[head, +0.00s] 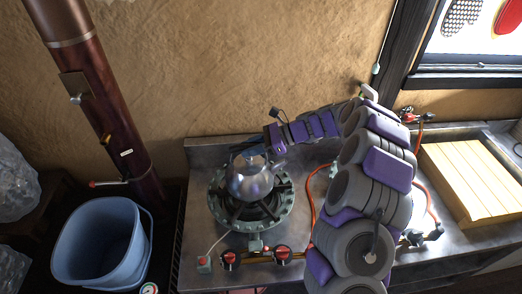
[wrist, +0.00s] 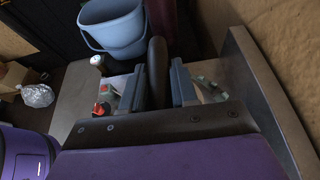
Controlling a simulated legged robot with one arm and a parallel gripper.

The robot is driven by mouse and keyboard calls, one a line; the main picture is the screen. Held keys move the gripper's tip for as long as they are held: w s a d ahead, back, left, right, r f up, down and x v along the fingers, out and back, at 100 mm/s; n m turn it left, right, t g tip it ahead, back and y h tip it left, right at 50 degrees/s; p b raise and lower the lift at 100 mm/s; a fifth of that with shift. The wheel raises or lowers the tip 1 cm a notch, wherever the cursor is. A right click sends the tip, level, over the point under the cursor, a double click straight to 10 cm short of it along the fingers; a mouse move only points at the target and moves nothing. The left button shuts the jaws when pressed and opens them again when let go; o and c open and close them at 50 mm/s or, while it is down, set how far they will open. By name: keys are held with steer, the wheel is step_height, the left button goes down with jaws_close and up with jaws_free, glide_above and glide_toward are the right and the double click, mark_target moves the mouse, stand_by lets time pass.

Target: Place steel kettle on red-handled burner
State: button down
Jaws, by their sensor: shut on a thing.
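The steel kettle (head: 250,180) is over the middle of the round green burner (head: 278,212) in the head view. It looks upright; I cannot tell whether its base touches the grate. My gripper (head: 254,150) is shut on the kettle's handle from above. In the wrist view the dark handle (wrist: 157,65) stands between the two fingers of my gripper (wrist: 157,88), and the kettle's body is hidden. Red knobs (head: 230,258) (head: 283,254) sit at the burner's front; one red knob also shows in the wrist view (wrist: 103,108).
A blue bucket (head: 100,243) stands left of the metal counter. A dark red pipe (head: 112,110) rises behind it. An orange hose (head: 312,195) runs right of the burner. A wooden board (head: 470,185) lies at the right. The clay wall (head: 240,60) is close behind.

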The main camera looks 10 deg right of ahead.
mark_target(253, 162)
steer(key=shift+d+f+b, duration=0.15)
steer(key=shift+f+b, duration=0.2)
steer(key=shift+f, duration=0.5)
steer(key=shift+d+f+b, duration=0.1)
steer(key=shift+f+b, duration=0.25)
steer(key=shift+f, duration=0.5)
steer(key=c, duration=0.9)
jaws_free()
steer(key=shift+a, duration=0.15)
steer(key=shift+o, duration=0.2)
